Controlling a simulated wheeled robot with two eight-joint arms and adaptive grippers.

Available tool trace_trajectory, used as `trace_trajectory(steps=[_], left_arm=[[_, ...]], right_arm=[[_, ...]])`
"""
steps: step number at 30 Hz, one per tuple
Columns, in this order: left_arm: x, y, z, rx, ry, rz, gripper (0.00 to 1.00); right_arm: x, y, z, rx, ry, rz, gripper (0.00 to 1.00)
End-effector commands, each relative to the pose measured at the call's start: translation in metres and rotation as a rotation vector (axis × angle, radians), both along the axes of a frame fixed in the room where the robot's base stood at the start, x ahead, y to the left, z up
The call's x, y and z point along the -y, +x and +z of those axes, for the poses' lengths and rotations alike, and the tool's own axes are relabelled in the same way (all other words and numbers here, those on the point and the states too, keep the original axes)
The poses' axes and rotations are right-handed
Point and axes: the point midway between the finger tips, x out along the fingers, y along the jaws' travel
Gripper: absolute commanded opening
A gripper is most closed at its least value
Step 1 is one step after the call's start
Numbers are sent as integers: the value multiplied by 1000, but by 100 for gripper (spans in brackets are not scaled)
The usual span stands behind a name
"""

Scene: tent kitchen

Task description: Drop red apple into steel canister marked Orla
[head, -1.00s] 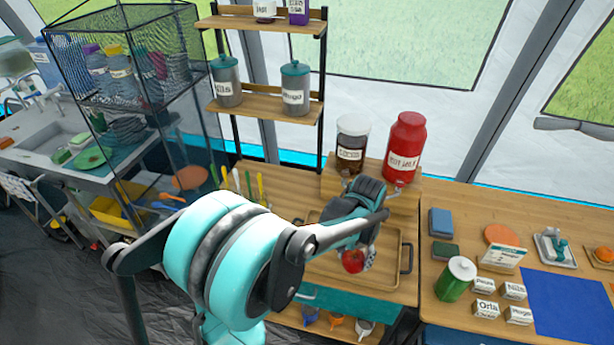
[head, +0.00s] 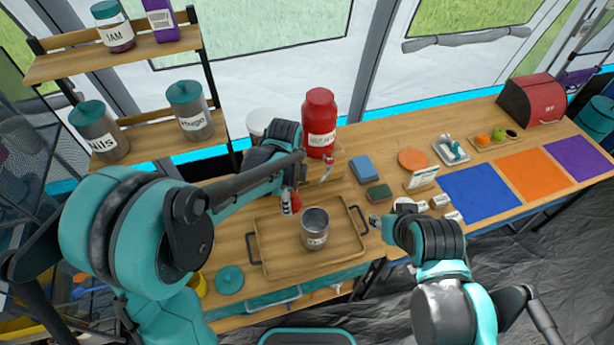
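A steel canister (head: 315,238) stands upright and open on the wooden tray (head: 275,268). Its front label is too small to read for sure. My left gripper (head: 290,203) is shut on the red apple (head: 297,203), just left of and behind the canister's rim, apart from it; the gripper partly hides the apple. My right gripper (head: 374,221) is empty beside the tray's right handle; its finger opening is unclear. A teal lid (head: 229,279) lies on the counter left of the tray.
Canisters marked Nils (head: 100,135) and Hugo (head: 190,112) stand on the shelf at left. A red jar (head: 319,125) stands behind the tray. Sponges (head: 362,169), cards and coloured mats (head: 482,192) lie to the right.

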Motion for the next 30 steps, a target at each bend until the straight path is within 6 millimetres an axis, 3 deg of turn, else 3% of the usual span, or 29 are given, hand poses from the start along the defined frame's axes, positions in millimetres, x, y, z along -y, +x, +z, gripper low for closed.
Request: trace_trajectory(steps=[1,3,9,17,30], left_arm=[[13,-1,17,0,0,-141,23],[26,-3,26,1,-1,-321,23],[47,-7,38,2,-1,-634,23],[51,-8,26,2,-2,-699,23],[51,-8,-21,2,-2,-696,23]], right_arm=[[0,0,19,0,0,0,40],[0,0,29,0,0,0,40],[0,0,45,0,0,0,40],[0,0,36,0,0,0,40],[0,0,4,0,0,0,40]])
